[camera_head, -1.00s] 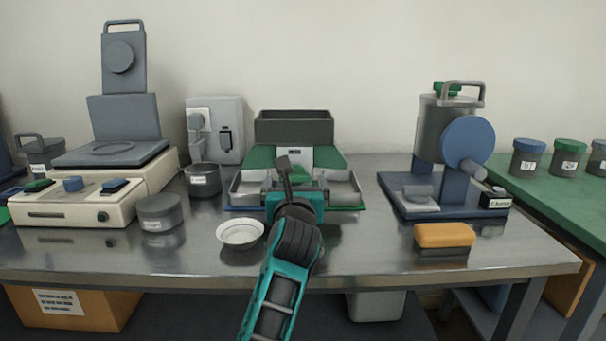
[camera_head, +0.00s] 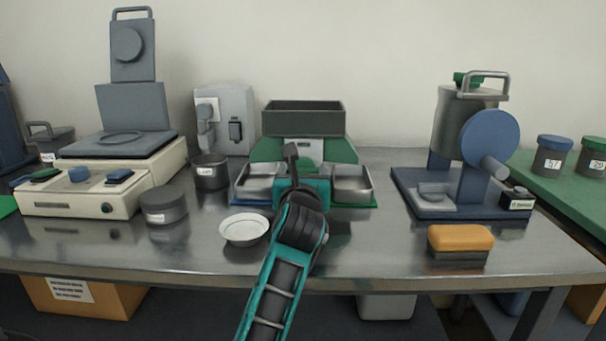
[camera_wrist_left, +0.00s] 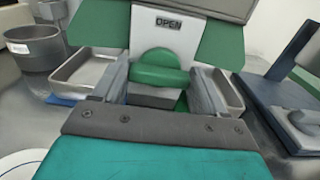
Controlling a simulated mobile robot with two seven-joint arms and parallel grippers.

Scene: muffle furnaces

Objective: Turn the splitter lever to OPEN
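The sample splitter has a dark hopper (camera_head: 303,118) on a green body, with two metal side pans (camera_head: 352,182). In the left wrist view its plate reads OPEN (camera_wrist_left: 168,23), with the green rounded lever (camera_wrist_left: 158,72) just below. My left gripper (camera_head: 291,158) is in front of the splitter and hides the lever in the head view. In the left wrist view the gripper (camera_wrist_left: 160,88) is open, one grey finger on each side of the lever. I cannot tell whether either finger touches it. My right gripper is not in view.
A white dish (camera_head: 244,230) and a grey lidded tin (camera_head: 164,206) stand left of my arm, near a metal cup (camera_head: 210,172) and a cream balance (camera_head: 85,198). At right are a blue-based mill (camera_head: 445,206) and an orange-topped block (camera_head: 460,240).

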